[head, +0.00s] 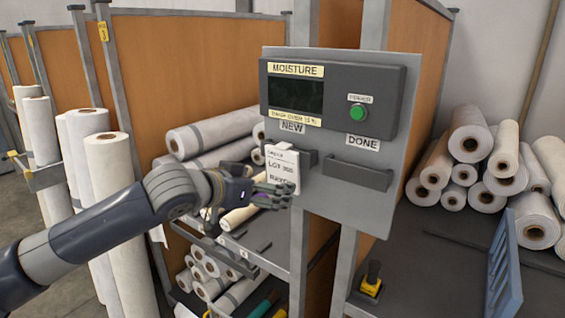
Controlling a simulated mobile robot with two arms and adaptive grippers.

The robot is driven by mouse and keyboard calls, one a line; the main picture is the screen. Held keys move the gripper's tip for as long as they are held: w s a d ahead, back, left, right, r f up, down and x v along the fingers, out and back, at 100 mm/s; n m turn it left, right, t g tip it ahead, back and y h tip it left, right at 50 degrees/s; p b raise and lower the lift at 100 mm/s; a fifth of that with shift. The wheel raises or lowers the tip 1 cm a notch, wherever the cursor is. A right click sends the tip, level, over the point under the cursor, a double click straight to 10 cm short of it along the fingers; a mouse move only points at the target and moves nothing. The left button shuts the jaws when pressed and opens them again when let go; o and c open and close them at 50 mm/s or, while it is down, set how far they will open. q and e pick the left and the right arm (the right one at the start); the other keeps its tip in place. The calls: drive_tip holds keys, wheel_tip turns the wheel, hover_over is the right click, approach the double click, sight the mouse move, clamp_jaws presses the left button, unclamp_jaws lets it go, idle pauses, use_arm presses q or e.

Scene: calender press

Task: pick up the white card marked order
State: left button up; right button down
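The white card (282,163) stands upright in the holder under the NEW label, on the left of the grey panel. Its print is small; a line looks like "LOT" with a number, and the heading is too blurred to read surely. My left gripper (274,195) is at the card's lower left edge, its fingertips overlapping the card's bottom in the picture. I cannot tell whether the fingers touch the card or have closed on it. My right gripper is out of view.
The grey panel (385,205) carries a MOISTURE display (296,94), a green button (358,112) and an empty-looking DONE holder (357,174). Racks of rolls (215,130) stand behind my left arm. More rolls (470,135) and a blue slatted rack (503,265) are at right.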

sight(282, 181)
use_arm(q)
drive_tip(key=x, duration=0.1)
drive_tip(key=p+x, duration=0.1)
drive_tip(key=x, duration=0.1)
drive_tip(key=shift+w+d+r, duration=0.1)
drive_tip(key=shift+w+d, duration=0.05)
drive_tip(key=shift+w, duration=0.2)
drive_tip(key=p+x, duration=0.3)
drive_tip(key=x, duration=0.1)
drive_tip(key=shift+w+r, duration=0.15)
drive_tip(key=shift+r, duration=0.05)
drive_tip(key=shift+w+d+f, duration=0.1)
drive_tip(key=shift+w+f, duration=0.15)
drive_tip(key=shift+w, duration=0.05)
drive_tip(key=shift+s, duration=0.1)
drive_tip(key=c, duration=1)
